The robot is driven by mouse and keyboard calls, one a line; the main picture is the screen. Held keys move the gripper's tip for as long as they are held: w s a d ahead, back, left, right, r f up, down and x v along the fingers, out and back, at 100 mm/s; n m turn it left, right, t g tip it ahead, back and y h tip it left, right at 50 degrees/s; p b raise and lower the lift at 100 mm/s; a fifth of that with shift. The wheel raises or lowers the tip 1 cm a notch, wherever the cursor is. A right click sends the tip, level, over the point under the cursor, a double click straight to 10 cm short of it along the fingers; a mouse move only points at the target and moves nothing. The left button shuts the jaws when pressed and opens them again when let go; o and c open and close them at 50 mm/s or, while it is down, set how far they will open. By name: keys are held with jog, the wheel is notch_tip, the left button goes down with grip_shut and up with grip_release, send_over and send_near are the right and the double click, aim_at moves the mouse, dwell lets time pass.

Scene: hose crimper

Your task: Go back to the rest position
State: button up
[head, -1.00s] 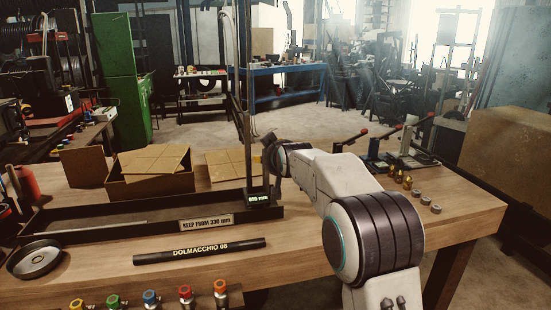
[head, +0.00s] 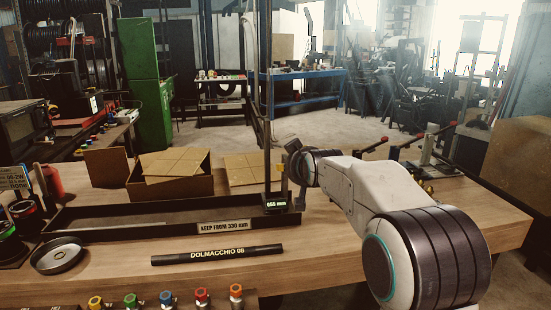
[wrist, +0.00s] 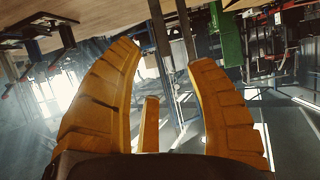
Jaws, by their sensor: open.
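In the head view my white and dark arm reaches over the right half of the workbench (head: 345,235). Its wrist end is raised close to the dark upright post (head: 267,130) and the small display reading 650 mm or similar. In that view the gripper is mostly hidden behind the wrist; a bit of yellow shows beside the post.
A black hose marked DOLMACCHIO 08 (head: 217,254) lies on the bench before the long dark tray (head: 130,232). A round dish (head: 59,257) is at left. Cardboard boxes (head: 170,180) stand behind. Colored-cap fittings (head: 166,298) line the front. Red-handled levers (head: 390,140) are behind my arm.

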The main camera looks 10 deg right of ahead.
jog(key=s+f+g, duration=0.2)
jog(key=f, duration=0.2)
jog(key=s+f+g, duration=0.1)
jog(key=s+f, duration=0.2)
jog(key=f, duration=0.2)
jog(key=s+f+g, duration=0.2)
jog(key=s+f, duration=0.1)
jog(key=f, duration=0.1)
jog(key=shift+f+g, duration=0.2)
jog(key=shift+g, duration=0.1)
jog(key=s+f+g+p, duration=0.1)
jog(key=s+f+g, duration=0.25)
jog(key=s, duration=1.15)
jog(key=s+f+g+p, duration=0.15)
jog(key=s+g, duration=0.25)
jog(key=s, duration=1.1)
jog(key=s+r+t+p, duration=0.1)
jog(key=s+r+t, duration=0.2)
jog(key=s+r, duration=0.2)
jog(key=shift+s+a, duration=0.15)
jog(key=shift+a, duration=0.05)
jog(key=shift+r, duration=0.1)
